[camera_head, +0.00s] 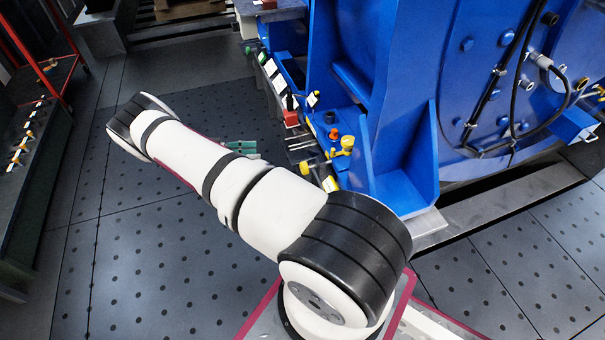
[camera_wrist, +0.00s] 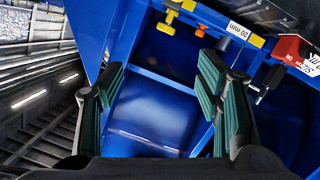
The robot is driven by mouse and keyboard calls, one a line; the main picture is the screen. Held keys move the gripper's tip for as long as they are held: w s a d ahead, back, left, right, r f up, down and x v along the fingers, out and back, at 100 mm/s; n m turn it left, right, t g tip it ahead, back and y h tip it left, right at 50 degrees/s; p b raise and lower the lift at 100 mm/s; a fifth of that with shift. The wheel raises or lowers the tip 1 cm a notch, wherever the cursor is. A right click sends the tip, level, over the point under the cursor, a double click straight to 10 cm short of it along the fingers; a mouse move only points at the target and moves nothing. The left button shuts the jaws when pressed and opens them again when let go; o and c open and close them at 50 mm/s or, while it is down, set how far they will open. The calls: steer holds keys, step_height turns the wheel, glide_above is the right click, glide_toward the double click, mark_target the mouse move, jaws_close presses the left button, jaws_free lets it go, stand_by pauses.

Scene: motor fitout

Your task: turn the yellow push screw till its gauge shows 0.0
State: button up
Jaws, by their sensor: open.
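A yellow screw with a T-shaped handle (camera_wrist: 172,17) shows at the top centre of the wrist view, against the blue frame. In the head view, yellow hardware (camera_head: 346,144) stands at the foot of the blue housing, with a yellow handle (camera_head: 309,167) to its left. I cannot tell exactly which part is the push screw, and no gauge reading is legible. My gripper (camera_wrist: 161,70) is open and empty, its teal-padded fingers wide apart and clear of the yellow handle. In the head view only a bit of its teal fingers (camera_head: 240,146) shows past my arm.
The large blue motor housing (camera_head: 405,130) fills the right. A red block (camera_wrist: 291,49), an orange knob (camera_wrist: 201,30) and a "20 mm" label (camera_wrist: 238,30) line the blue frame. A red-framed rack (camera_head: 50,70) stands left. The dark perforated floor (camera_head: 150,260) is open.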

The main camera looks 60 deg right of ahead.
mark_target(301, 168)
steer(key=s+d+f+m+h+b, duration=0.1)
steer(key=s+d+f+h+b, duration=0.15)
steer(key=f, duration=0.95)
steer(key=shift+h, duration=0.25)
steer(key=x, duration=0.9)
steer(key=s+a+x, duration=0.1)
steer(key=x, duration=0.3)
steer(key=shift+s+d, duration=0.3)
steer(key=shift+c, duration=0.3)
steer(key=c, duration=1.1)
